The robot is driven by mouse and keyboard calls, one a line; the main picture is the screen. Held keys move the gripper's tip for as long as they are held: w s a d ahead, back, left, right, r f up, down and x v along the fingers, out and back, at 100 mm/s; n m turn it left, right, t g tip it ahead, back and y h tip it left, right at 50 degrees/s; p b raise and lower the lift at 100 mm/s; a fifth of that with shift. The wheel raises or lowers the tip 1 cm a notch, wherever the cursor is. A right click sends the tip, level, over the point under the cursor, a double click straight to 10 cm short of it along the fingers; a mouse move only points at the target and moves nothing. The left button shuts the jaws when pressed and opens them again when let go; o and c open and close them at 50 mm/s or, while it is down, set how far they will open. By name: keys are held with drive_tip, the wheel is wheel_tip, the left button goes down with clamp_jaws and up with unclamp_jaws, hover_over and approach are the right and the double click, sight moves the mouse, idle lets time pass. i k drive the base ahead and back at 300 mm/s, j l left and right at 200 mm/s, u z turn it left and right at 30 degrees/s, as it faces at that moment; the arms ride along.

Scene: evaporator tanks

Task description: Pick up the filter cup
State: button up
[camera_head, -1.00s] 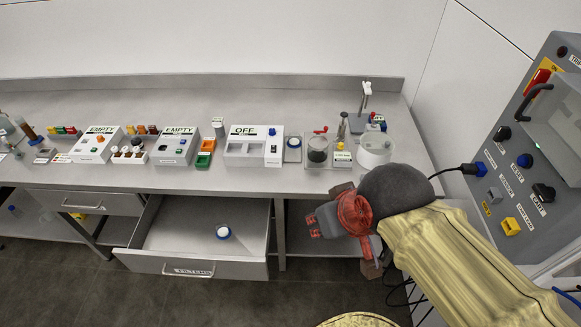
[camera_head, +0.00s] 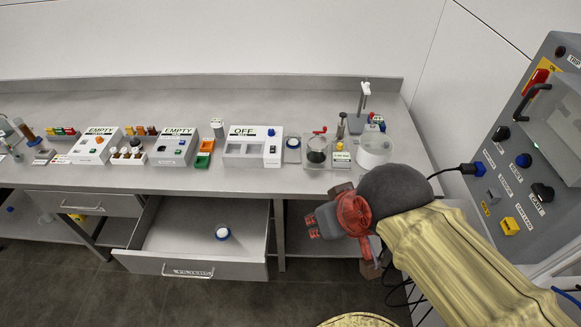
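The drawer's front label is too small to read surely. My gripper (camera_head: 312,228) is to the right of the drawer, in front of the bench edge, pointing left. It is clear of the cup and holds nothing that I can see. Its red and dark fingers are small here, so their opening is unclear.
A grey control panel (camera_head: 530,150) stands at the right. The rest of the drawer is bare.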

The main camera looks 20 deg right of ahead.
sight(222, 231)
drive_tip(key=i+j+z, duration=0.15)
drive_tip(key=j, duration=0.2)
drive_tip(key=i+j+z, duration=0.2)
drive_tip(key=j, duration=0.15)
drive_tip(key=i+j+z, duration=0.15)
drive_tip(key=j, duration=0.25)
drive_tip(key=i+j+z, duration=0.15)
drive_tip(key=j, duration=0.25)
